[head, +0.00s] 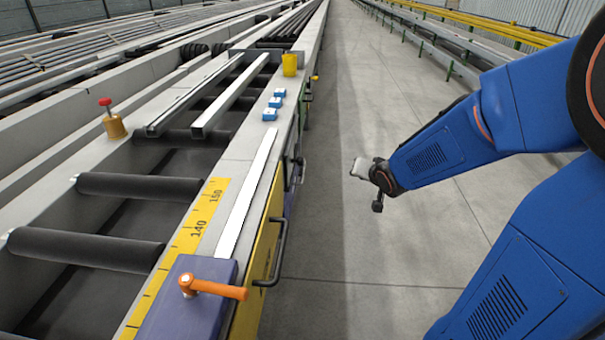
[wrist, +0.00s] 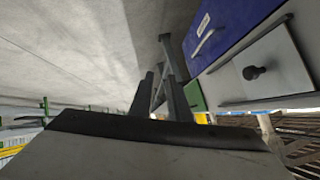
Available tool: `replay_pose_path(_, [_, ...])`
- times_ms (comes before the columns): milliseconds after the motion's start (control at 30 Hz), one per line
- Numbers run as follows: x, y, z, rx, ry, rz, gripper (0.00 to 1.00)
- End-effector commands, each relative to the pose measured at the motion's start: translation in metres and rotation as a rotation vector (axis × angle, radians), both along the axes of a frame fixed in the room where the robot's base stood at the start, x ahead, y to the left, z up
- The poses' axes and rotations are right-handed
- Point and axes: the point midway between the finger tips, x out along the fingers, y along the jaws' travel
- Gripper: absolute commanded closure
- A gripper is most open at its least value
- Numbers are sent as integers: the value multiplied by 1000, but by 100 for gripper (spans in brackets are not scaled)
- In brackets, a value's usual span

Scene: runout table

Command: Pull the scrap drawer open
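In the head view the runout table's side has a yellow front (head: 263,250) with a dark bar handle (head: 277,255). A bluish front and another dark handle (head: 297,172) are farther along. In the wrist view a blue drawer front (wrist: 226,28) has a bar handle and a pale label, too small to read. Which front is the scrap drawer, I cannot tell. My gripper (head: 360,168) is over the aisle floor, right of the table and apart from it. In the wrist view my gripper (wrist: 161,88) shows two dark fingers with a gap, holding nothing visible.
A grey panel with a black knob (wrist: 254,72) and a green front (wrist: 195,95) show in the wrist view. On the table are an orange clamp lever (head: 212,289), a yellow cup (head: 290,65) and blue blocks (head: 270,114). The aisle floor (head: 335,230) is clear.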

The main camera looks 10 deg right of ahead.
Motion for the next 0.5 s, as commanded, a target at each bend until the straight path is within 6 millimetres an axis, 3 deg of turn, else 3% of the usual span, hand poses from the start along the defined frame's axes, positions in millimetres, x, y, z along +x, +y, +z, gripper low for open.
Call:
replay_pose_path(200, [45, 8, -33, 176, -94, 10, 83])
replay_pose_path(500, [83, 28, -77, 496, -191, 49, 83])
